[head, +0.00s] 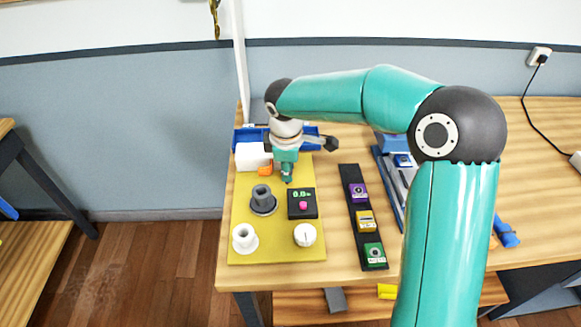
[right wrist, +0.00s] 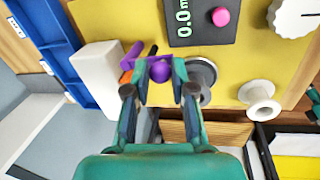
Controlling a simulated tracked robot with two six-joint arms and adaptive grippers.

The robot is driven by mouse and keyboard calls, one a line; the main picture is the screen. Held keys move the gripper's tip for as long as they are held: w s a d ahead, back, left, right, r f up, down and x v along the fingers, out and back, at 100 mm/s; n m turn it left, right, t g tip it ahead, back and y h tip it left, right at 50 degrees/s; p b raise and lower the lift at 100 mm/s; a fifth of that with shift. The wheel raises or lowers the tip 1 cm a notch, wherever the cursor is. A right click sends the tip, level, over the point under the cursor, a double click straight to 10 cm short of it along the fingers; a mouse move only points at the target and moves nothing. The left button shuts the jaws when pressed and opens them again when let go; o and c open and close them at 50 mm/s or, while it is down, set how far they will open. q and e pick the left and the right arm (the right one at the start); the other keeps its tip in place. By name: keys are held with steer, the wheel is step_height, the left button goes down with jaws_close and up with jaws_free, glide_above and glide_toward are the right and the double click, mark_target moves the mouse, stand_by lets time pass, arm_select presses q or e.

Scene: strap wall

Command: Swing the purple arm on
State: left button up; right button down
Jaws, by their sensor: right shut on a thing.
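The purple arm shows in the right wrist view as a purple ball knob (right wrist: 160,71) with a purple piece just behind it. My right gripper (right wrist: 160,80) has its two fingers closed around the knob. In the head view my right gripper (head: 287,177) points down at the back of the yellow board (head: 243,215), and it hides the purple arm there. The rest of the purple arm and its pivot are mostly hidden. My left gripper is in neither view.
Close by on the board are a white block (head: 252,156), an orange piece (head: 265,171), a dark grey stepped post (head: 262,198), a black meter with a pink button (head: 302,204), a white spool (head: 244,238) and a white dial (head: 305,235). A black strip (head: 370,230) of coloured modules lies right.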

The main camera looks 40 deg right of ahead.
steer(key=m, duration=0.1)
steer(key=a+m, duration=0.1)
steer(key=m, duration=0.1)
steer(key=shift+w+g, duration=0.3)
steer(key=shift+w, duration=0.05)
steer(key=shift+a, duration=0.1)
steer(key=c, duration=1)
jaws_free()
steer(key=r, duration=0.4)
steer(key=s+a+r, duration=0.1)
steer(key=r, duration=0.6)
steer(key=shift+s+a+r, duration=0.15)
steer(key=shift+a+r, duration=0.2)
steer(key=shift+a, duration=0.05)
